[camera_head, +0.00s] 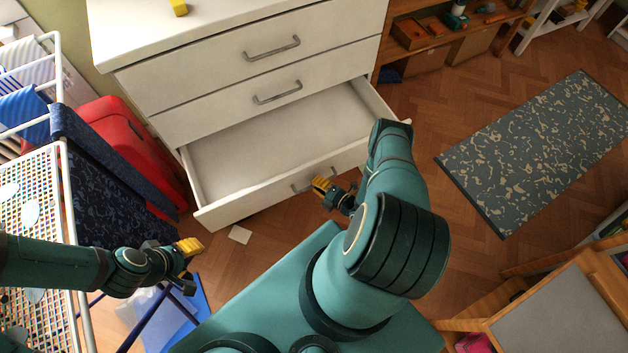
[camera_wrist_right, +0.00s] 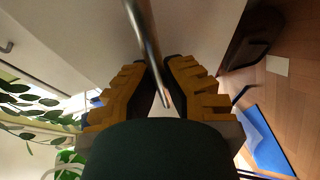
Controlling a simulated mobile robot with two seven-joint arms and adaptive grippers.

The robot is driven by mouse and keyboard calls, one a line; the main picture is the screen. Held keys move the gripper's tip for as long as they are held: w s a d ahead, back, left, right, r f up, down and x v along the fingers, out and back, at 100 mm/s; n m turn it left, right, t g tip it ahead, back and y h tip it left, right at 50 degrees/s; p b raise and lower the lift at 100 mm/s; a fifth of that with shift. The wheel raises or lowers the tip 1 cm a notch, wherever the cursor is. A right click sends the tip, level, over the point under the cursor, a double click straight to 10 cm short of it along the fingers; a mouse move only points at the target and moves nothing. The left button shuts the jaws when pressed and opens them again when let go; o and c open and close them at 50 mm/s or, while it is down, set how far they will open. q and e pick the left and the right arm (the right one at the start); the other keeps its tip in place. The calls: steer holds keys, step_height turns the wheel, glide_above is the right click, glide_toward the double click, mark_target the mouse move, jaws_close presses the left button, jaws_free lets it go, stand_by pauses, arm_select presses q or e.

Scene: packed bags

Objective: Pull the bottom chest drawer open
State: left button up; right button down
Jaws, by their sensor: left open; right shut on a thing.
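The white chest (camera_head: 205,72) stands at the top of the head view. Its bottom drawer (camera_head: 262,197) is pulled well out, and its empty inside shows. The two drawers above it are closed. My right gripper (camera_head: 322,187) is at the drawer's front, at its metal handle (camera_head: 304,183). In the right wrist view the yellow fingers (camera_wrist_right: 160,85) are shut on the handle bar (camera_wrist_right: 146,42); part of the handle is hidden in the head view. My left gripper (camera_head: 190,262) is open and empty at the lower left, apart from the chest.
A red case (camera_head: 132,145) and a white drying rack (camera_head: 62,165) stand left of the chest. A wooden shelf (camera_head: 440,40) is at the right. A grey patterned rug (camera_head: 540,150) lies on the floor. Parquet floor between drawer and rug is clear.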

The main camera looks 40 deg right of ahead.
steer(key=shift+s+a+f, duration=0.1)
steer(key=shift+s+a, duration=0.15)
steer(key=shift+s, duration=0.3)
steer(key=shift+s+a+f, duration=0.1)
steer(key=shift+s+a, duration=0.1)
steer(key=shift+s, duration=0.3)
steer(key=c, duration=1)
jaws_free()
steer(key=shift+w+d+r, duration=0.1)
steer(key=v, duration=1.2)
steer(key=shift+d, duration=0.1)
